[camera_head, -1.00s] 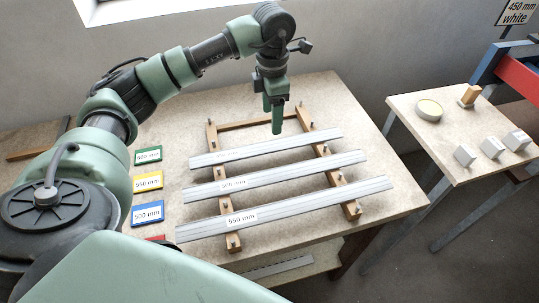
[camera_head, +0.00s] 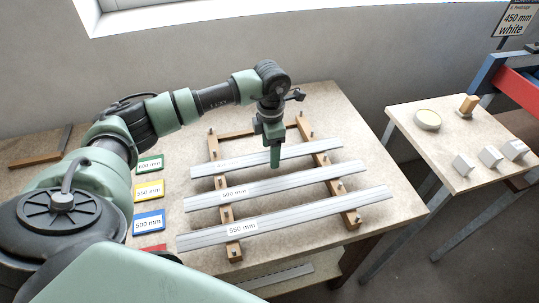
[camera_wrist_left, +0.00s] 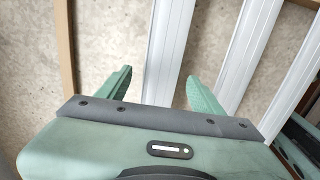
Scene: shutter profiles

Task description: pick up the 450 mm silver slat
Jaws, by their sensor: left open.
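Three long silver slats lie side by side across a wooden rack. The far slat (camera_head: 325,151) is the shortest; its label is too faint to read. The middle slat (camera_head: 300,182) is labelled 500 mm and the near slat (camera_head: 320,209) 550 mm. My left gripper (camera_head: 275,161) points down at the far slat, about mid-length. In the left wrist view the open fingers of the left gripper (camera_wrist_left: 157,76) stand either side of the far slat (camera_wrist_left: 169,35), with gaps; contact is not seen. My right gripper is not in view.
The wooden rack (camera_head: 234,235) has upright pegs beside the slats. Coloured cards (camera_head: 148,191) lie left of it. A side table (camera_head: 412,108) at right holds a round tin, a wooden block and several pale blocks. Another strip (camera_head: 275,278) lies on a lower shelf.

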